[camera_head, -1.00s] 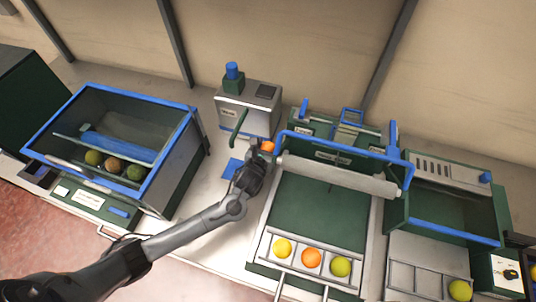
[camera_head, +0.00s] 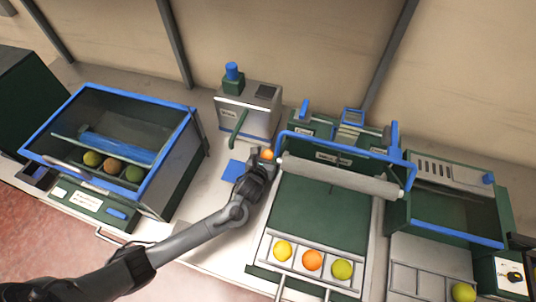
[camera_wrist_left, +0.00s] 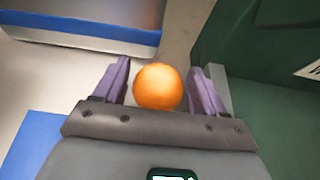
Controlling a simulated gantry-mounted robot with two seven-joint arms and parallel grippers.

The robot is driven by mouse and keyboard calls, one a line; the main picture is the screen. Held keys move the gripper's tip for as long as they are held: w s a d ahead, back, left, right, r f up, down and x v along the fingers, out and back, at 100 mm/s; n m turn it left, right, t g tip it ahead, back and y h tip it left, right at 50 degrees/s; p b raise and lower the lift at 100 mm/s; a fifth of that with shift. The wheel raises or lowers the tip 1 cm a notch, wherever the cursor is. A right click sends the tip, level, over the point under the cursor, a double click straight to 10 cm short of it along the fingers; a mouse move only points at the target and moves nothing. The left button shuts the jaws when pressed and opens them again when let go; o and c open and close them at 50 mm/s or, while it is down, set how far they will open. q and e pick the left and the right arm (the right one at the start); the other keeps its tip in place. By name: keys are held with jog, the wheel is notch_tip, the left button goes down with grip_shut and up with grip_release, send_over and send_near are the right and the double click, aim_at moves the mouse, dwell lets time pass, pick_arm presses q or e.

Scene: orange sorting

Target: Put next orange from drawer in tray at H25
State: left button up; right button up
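An orange (camera_head: 267,154) is between the fingers of my left gripper (camera_head: 265,157), near the middle of the bench. The open blue-rimmed drawer (camera_head: 180,132) at the left holds three fruits in a row: yellow-green (camera_head: 92,158), orange-brown (camera_head: 113,165) and green (camera_head: 134,173). A slotted tray (camera_head: 268,245) at the front holds a yellow fruit (camera_head: 283,250), an orange one (camera_head: 312,260) and a yellow-green one (camera_head: 342,270). My right gripper is not in view.
A grey machine with a blue knob (camera_head: 232,72) stands behind my left gripper. A blue-framed roller (camera_head: 340,178) spans the green plate (camera_head: 320,215) just right of it. Another divided tray (camera_head: 425,280) at the right holds a yellow-green fruit (camera_head: 463,292). A blue pad (camera_head: 233,171) lies on the bench.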

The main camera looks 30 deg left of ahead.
pick_arm(q)
jog(key=shift+s+d+r, duration=0.1)
jog(key=shift+s+r, duration=0.25)
jog(key=p+v, duration=0.3)
jog(key=v, duration=0.8)
jog(key=shift+s, duration=0.1)
jog(key=shift+c, duration=0.2)
